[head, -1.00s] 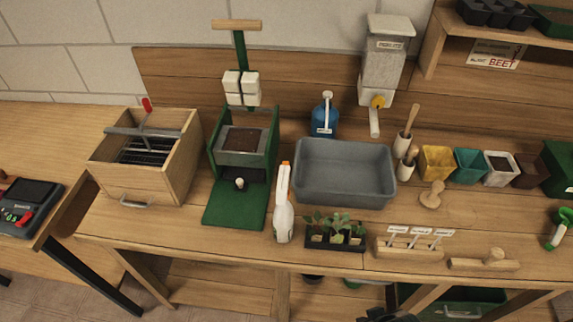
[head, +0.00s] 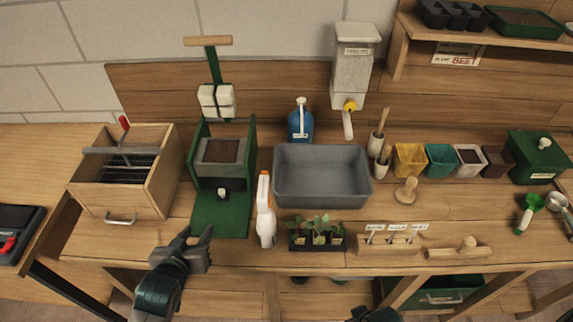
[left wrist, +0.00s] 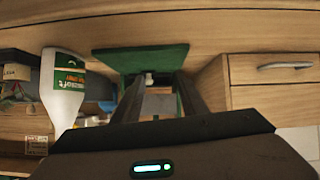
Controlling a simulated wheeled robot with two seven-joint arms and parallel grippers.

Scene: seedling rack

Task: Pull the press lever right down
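The press (head: 223,204) is a green frame on the bench, with a soil-filled grey block (head: 219,151) inside it. Its lever (head: 213,66) stands up behind, topped by a wooden crossbar handle (head: 208,41), with pale weights (head: 216,96) below. The lever is raised. My left gripper (head: 197,236) is open and empty, in front of the press base and well below the handle. In the left wrist view the green base (left wrist: 140,57) shows beyond the parted fingers; the handle is not seen there. My right gripper (head: 375,314) shows only as a dark part at the bottom edge.
A wooden box (head: 150,188) stands left of the press. A white spray bottle (head: 265,215) stands close on its right, also in the left wrist view (left wrist: 62,88). A grey tub (head: 321,202) and seedling tray (head: 316,244) are further right. Space above the press front is clear.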

